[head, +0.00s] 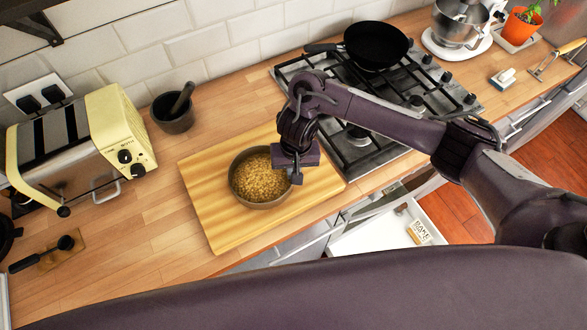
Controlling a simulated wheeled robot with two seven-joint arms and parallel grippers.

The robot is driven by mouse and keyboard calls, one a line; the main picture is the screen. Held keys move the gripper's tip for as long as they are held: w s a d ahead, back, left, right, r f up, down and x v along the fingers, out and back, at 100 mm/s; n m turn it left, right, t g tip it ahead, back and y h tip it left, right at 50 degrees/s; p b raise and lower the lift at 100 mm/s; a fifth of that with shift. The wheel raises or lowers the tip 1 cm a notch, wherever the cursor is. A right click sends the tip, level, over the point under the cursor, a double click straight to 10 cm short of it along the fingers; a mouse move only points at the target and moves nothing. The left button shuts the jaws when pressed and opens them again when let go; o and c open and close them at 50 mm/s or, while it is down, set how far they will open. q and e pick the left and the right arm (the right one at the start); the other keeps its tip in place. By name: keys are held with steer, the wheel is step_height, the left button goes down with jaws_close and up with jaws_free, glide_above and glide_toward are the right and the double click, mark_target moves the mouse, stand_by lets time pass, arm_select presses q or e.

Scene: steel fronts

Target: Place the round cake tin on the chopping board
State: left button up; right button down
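The round cake tin (236,191) is a dark-rimmed pan with a golden, grainy filling. It rests on the wooden chopping board (215,222), near its middle, and looks level. My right gripper (296,178) points down at the tin's right rim and covers part of it. Its fingertips are mostly hidden, so I cannot tell whether they are closed on the rim or only beside it. My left gripper is not in view.
A yellow toaster (120,135) and a mortar with pestle (172,112) stand at the left. The gas hob (365,155), with a black frying pan (375,46), is right of the board. Below the counter, a drawer (375,238) is open. Bare counter (140,235) lies left of the board.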

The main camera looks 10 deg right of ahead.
steer(key=shift+f, duration=0.15)
steer(key=c, duration=1.6)
jaws_free()
step_height(320, 180, up, 12)
steer(key=shift+d, duration=0.3)
